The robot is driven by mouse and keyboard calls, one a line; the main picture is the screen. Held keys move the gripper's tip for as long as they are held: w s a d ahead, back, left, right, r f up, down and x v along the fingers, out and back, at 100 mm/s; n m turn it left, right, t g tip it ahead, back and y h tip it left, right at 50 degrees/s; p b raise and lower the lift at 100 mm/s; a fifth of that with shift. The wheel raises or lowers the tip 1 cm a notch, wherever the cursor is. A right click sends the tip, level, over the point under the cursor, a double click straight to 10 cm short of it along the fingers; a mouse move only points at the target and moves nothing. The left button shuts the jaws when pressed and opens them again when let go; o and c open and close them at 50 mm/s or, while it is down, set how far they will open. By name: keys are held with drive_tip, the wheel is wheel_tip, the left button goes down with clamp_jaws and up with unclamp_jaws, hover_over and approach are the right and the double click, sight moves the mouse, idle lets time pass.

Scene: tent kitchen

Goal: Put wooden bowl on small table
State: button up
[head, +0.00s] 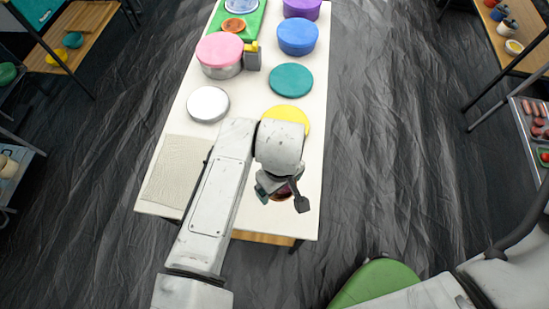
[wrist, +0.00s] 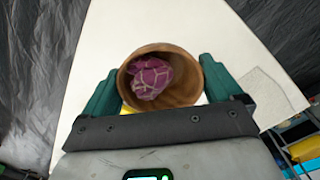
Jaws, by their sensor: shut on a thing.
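The wooden bowl (wrist: 187,92) is between the two green fingers of my gripper (wrist: 160,80) in the wrist view, with a purple, pale-veined piece of food (wrist: 150,78) inside it. The fingers are shut on the bowl's sides. In the head view my gripper (head: 281,190) is over the near right part of the long white table (head: 250,150), and my arm hides most of the bowl. I cannot tell whether the bowl touches the tabletop. Which table is the small table is not clear; a wooden table (head: 84,15) stands at the upper left.
The white table holds a yellow disc (head: 287,114), teal disc (head: 291,80), white disc (head: 208,103), blue container (head: 298,37), pink-lidded container (head: 220,53) and beige cloth (head: 176,168). Shelving (head: 520,55) stands at the right. A green round seat (head: 375,281) is near the bottom. Dark floor lies on both sides.

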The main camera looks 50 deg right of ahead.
drive_tip(key=shift+w+d+f, duration=0.1)
drive_tip(key=shift+w+f, duration=0.65)
drive_tip(key=shift+f, duration=0.25)
drive_tip(key=shift+w+f, duration=0.15)
drive_tip(key=shift+f, duration=1.5)
drive_tip(key=shift+f, duration=0.15)
drive_tip(key=o, duration=0.8)
